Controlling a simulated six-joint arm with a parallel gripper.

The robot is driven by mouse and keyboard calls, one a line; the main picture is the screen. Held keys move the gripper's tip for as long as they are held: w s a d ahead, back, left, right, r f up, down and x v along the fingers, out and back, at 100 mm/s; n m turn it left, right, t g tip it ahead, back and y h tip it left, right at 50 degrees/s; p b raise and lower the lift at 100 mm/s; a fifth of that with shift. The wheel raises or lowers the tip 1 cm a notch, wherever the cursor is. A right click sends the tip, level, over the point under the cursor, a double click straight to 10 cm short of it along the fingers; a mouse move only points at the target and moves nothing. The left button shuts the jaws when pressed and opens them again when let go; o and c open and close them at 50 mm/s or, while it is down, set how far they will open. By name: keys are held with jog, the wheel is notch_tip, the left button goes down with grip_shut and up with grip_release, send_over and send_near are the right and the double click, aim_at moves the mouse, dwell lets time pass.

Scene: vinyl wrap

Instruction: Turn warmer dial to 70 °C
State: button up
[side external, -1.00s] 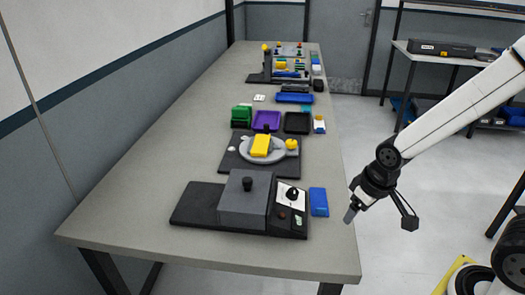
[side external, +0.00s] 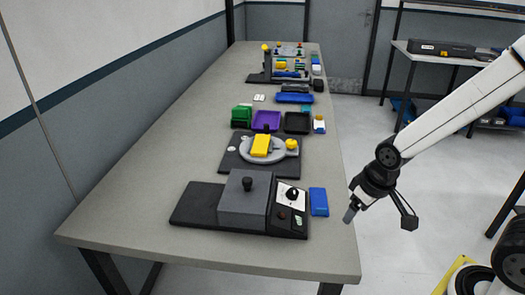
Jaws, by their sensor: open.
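The warmer (side external: 247,203) is a dark flat base with a grey block and a black knob on top, near the front of the long table. Its black dial (side external: 292,193) sits on a white plate at the right end of the unit. The dial's scale and pointer are too small to read. My gripper (side external: 378,217) is open and empty, off the table's right edge, to the right of the dial and apart from it.
A blue block (side external: 319,202) lies between the dial and the table's right edge. Behind the warmer is a round grey fixture (side external: 283,156) with a yellow block. Purple (side external: 266,121) and black (side external: 297,123) trays stand farther back. The table's (side external: 140,180) left side is bare.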

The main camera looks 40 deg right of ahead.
jog(key=shift+w+n, duration=0.3)
jog(key=shift+w, duration=0.4)
jog(key=n+y, duration=0.3)
jog(key=n, duration=0.5)
send_near(294, 191)
jog(key=f, duration=0.2)
jog(key=shift+a+r+t, duration=0.1)
jog(key=shift+t, duration=0.2)
jog(key=shift+w, duration=0.1)
jog(key=shift+x, duration=3.9)
grip_shut()
